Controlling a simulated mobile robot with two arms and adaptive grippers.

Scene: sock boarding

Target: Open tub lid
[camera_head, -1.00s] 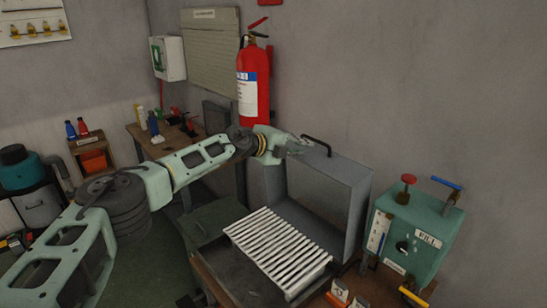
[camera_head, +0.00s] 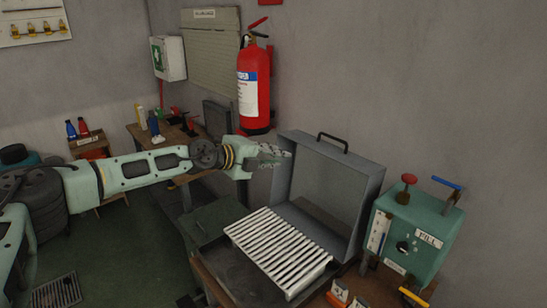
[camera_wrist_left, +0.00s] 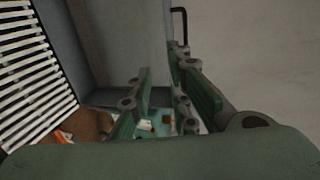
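The tub (camera_head: 220,268) is a dark grey box with a white slatted rack (camera_head: 275,247) across its top. Its grey lid (camera_head: 330,195) stands raised at the back, with a black handle (camera_head: 333,138) on its upper edge. My left gripper (camera_head: 277,158) is beside the lid's upper left side, left of the handle. In the left wrist view, its two fingers (camera_wrist_left: 158,105) are apart with nothing held between them. The lid's inside (camera_wrist_left: 115,40) and handle (camera_wrist_left: 180,22) also show there. I cannot tell whether a finger touches the lid. My right gripper is not in view.
A green control box (camera_head: 410,235) with red and blue handles stands right of the tub. A red fire extinguisher (camera_head: 253,88) hangs on the wall behind my left gripper. A wooden bench (camera_head: 150,140) is at the back left.

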